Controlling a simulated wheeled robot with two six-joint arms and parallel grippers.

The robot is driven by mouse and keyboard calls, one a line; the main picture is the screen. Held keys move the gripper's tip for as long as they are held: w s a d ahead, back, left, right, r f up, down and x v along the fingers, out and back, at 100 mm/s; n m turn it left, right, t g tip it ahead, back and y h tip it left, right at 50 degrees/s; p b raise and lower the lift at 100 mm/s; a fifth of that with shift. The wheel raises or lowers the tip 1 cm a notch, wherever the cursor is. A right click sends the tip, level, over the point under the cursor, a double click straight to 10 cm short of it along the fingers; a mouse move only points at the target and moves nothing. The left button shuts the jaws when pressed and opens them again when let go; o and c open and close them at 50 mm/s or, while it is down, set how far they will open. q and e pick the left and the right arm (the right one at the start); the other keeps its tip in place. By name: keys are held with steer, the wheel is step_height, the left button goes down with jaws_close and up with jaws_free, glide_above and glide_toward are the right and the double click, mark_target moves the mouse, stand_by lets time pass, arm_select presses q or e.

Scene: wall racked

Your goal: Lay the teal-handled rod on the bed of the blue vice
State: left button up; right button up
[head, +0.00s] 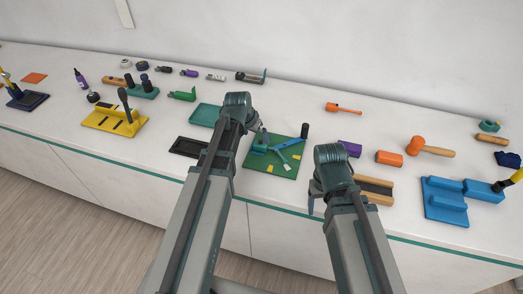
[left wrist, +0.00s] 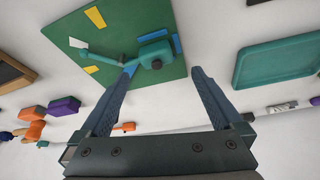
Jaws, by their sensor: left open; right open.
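My left gripper (head: 263,138) is open over the board, close to the handle. In the left wrist view its two blue fingers (left wrist: 163,72) are apart with nothing held, and the handle lies just beyond their tips. The blue vice (head: 445,203) stands at the right of the counter, its bed between raised blocks apparently empty. My right gripper (head: 318,198) is open and empty near the front edge, left of the vice.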

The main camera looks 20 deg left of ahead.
mark_target(260, 142)
arm_select(q)
steer(key=shift+f, duration=0.1)
steer(key=b+x, duration=0.5)
steer(key=shift+d, duration=0.35)
steer(key=shift+c, duration=0.2)
jaws_close()
